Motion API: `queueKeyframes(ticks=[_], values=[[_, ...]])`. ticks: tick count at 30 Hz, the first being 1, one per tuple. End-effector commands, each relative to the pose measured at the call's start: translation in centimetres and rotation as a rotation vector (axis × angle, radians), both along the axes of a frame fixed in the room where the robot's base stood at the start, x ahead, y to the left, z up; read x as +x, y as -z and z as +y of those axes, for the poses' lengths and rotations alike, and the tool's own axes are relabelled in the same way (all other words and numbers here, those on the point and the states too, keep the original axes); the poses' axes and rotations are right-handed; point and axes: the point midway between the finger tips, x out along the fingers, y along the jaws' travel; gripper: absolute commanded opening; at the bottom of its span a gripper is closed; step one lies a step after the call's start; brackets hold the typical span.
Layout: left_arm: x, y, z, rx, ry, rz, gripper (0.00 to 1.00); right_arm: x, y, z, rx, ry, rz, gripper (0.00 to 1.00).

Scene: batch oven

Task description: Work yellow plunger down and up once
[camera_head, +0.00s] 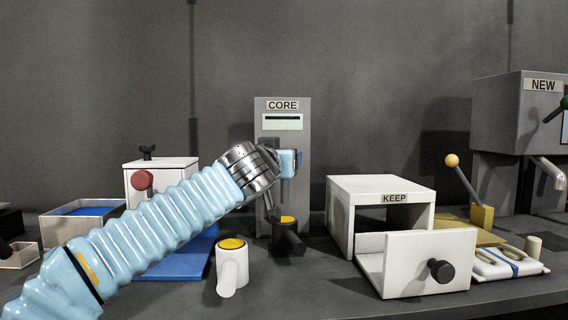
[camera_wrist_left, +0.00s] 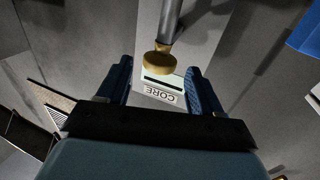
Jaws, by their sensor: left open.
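In the left wrist view a yellow-brown round knob on a grey metal rod (camera_wrist_left: 158,62) shows near the fingertips of my left gripper (camera_wrist_left: 160,80); I take it as the yellow plunger. The fingers are apart and the knob lies between or just beyond the tips; I cannot tell if they touch it. In the head view my left gripper (camera_head: 288,162) is in front of the grey CORE unit (camera_head: 272,140) and hides the knob. A dark cup with a yellow top (camera_head: 288,222) stands at the unit's foot. My right gripper is not in view.
A white cup with a yellow top (camera_head: 232,246) stands under my left arm. The KEEP box (camera_head: 345,190) has its drawer (camera_head: 410,265) pulled out. A yellow-ball lever (camera_head: 452,161) and the NEW machine (camera_head: 500,110) are at right. A blue-filled tray (camera_head: 70,228) is at left.

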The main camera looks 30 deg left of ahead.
Motion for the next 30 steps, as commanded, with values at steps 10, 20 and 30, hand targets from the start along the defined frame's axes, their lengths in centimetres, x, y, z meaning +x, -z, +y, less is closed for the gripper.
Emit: queueKeyframes(ticks=[10, 20, 30], values=[[-7.5, 0.1, -1.7, 0.001, 0.0, -0.003, 0.66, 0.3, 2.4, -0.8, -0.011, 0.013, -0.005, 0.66], [-8.9, 0.0, -2.1, 0.0, 0.0, 0.0, 0.66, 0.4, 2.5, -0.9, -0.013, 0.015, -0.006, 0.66], [-8.8, 0.0, -2.1, 0.0, 0.0, 0.0, 0.66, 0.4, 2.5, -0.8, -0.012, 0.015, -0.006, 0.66]])
